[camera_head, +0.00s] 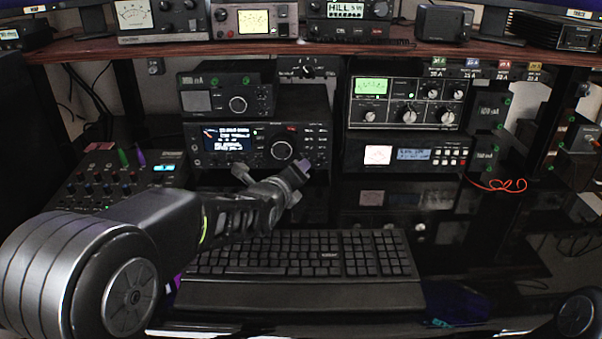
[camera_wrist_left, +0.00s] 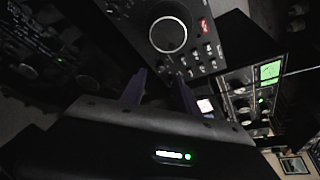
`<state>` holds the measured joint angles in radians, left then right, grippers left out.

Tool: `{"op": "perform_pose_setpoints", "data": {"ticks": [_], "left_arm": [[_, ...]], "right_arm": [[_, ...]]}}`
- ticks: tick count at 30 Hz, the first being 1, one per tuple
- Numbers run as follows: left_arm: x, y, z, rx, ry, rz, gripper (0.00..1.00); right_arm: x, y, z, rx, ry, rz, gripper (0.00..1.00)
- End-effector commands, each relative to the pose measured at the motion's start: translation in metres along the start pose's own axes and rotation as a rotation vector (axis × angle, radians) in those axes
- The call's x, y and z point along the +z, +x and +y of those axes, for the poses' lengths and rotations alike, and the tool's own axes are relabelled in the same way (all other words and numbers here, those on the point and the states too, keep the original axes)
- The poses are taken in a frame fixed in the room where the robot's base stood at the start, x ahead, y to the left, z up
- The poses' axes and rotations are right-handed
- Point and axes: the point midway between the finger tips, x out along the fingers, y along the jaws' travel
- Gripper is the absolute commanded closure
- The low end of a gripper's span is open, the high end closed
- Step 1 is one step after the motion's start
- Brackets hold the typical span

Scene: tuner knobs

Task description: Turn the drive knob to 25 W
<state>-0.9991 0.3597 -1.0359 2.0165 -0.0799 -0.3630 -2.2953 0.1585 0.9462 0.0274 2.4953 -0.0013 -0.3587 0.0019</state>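A transceiver (camera_head: 230,160) with a lit screen, a large round dial (camera_head: 281,150) and several small buttons stands under the shelf. Its front also shows in the wrist view, with the dial (camera_wrist_left: 168,35) beyond the fingers. A tuner-like box (camera_head: 408,102) with a green meter and several knobs stands to its right. Labels are too small to read, so I cannot tell which knob is the drive knob. My left gripper (camera_head: 300,168) is in front of the transceiver's lower right. In the wrist view its purple fingers (camera_wrist_left: 160,92) are apart with nothing between them. My right gripper is out of view.
A keyboard (camera_head: 300,255) lies below my left forearm. A mixer (camera_head: 120,180) stands at left. A wooden shelf (camera_head: 230,48) carrying more radios overhangs the equipment. A device with a pink-lit meter (camera_head: 400,155) sits below the tuner-like box; a red cable (camera_head: 500,186) hangs at right.

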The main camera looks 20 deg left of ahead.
Motion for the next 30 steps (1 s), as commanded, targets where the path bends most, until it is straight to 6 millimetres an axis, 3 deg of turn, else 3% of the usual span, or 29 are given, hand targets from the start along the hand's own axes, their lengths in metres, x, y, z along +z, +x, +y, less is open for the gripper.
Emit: {"op": "perform_pose_setpoints", "data": {"ticks": [9,20,30], "left_arm": [[0.0,0.041,0.001,0.001,0.0,-0.001,0.63],[0.0,0.046,0.0,0.0,-0.002,0.001,0.63],[0.0,0.045,0.0,0.0,-0.002,0.0,0.9]], "right_arm": [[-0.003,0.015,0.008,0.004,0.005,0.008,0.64],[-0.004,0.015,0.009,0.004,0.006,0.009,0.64],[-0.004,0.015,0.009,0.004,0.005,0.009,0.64]]}}
